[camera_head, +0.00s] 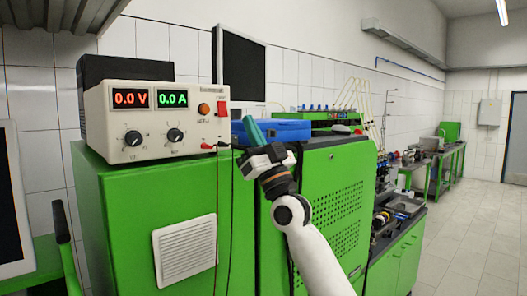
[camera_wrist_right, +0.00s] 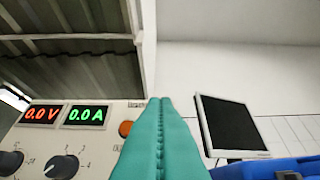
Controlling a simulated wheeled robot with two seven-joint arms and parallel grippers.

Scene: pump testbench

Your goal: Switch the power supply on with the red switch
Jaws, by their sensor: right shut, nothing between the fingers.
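The cream power supply (camera_head: 158,118) stands on a green cabinet at the left. Its displays are lit, reading 0.0 V in red and 0.0 A in green; they also show in the wrist view (camera_wrist_right: 65,116). The red switch (camera_head: 222,108) is at the upper right of its front panel. My right gripper (camera_head: 249,121) has its teal fingers shut and empty, just right of the switch and slightly lower in the head view, visibly apart from it. In the wrist view the shut fingers (camera_wrist_right: 160,102) hide the switch. My left gripper is not in view.
An orange lamp (camera_head: 204,109) and two knobs sit on the panel. Red and black leads hang from its lower right. A blue case (camera_head: 285,131) lies on the green cabinet (camera_head: 335,190) behind my gripper. A dark monitor (camera_head: 240,65) stands behind.

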